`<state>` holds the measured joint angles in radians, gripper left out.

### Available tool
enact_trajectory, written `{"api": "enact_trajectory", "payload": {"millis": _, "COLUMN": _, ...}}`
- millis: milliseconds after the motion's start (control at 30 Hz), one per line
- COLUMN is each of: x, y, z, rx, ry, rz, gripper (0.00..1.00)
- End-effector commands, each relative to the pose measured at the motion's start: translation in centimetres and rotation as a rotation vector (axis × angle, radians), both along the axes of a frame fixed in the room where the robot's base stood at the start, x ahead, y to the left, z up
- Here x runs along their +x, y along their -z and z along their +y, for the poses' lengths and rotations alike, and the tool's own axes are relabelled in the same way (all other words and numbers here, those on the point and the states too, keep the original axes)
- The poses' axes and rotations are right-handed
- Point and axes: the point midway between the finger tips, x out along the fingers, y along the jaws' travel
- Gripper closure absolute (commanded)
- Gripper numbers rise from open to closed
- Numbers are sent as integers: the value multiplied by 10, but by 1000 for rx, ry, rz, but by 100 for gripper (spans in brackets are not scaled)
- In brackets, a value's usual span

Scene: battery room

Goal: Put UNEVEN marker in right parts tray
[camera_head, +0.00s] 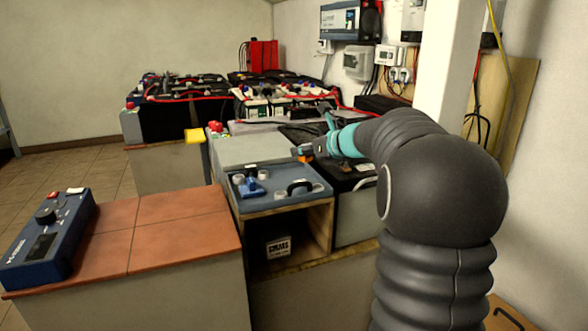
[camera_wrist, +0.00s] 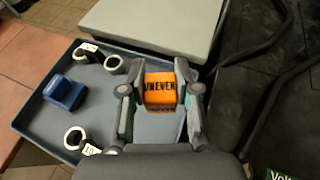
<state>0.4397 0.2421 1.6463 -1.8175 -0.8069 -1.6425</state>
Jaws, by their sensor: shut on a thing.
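The orange UNEVEN marker (camera_wrist: 162,92) sits between the two fingers of my gripper (camera_wrist: 159,82), which is shut on it. Its black lettering faces the wrist camera. In the head view, a small orange bit of the marker (camera_head: 303,156) shows at my gripper (camera_head: 306,149), near the far right corner of a blue parts tray (camera_head: 248,207). In the wrist view, the tray (camera_wrist: 35,100) lies below and to the left of the marker. The marker appears held above the tray; the exact gap is unclear. Only one such tray is visible.
The tray holds a blue block (camera_wrist: 65,91), several dark-and-white rings (camera_wrist: 75,137) and a black arched piece (camera_head: 300,186). It sits on an open wooden box (camera_head: 322,225). A grey lid (camera_head: 250,148) lies behind it. A tiled counter (camera_head: 150,230) with a blue meter (camera_head: 48,240) stands left.

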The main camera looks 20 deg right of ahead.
Motion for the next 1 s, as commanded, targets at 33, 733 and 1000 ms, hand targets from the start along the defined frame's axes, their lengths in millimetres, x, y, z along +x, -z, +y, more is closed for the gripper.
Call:
{"api": "enact_trajectory", "payload": {"millis": 33, "x": 6, "y": 6, "z": 8, "rx": 2, "ry": -3, "rz": 2, "gripper": 92}}
{"api": "enact_trajectory", "payload": {"millis": 733, "x": 16, "y": 54, "z": 20, "rx": 0, "ry": -2, "rz": -1, "gripper": 92}}
{"api": "enact_trajectory", "payload": {"millis": 1000, "x": 15, "y": 57, "z": 20, "rx": 1, "ry": -2, "rz": -1, "gripper": 64}}
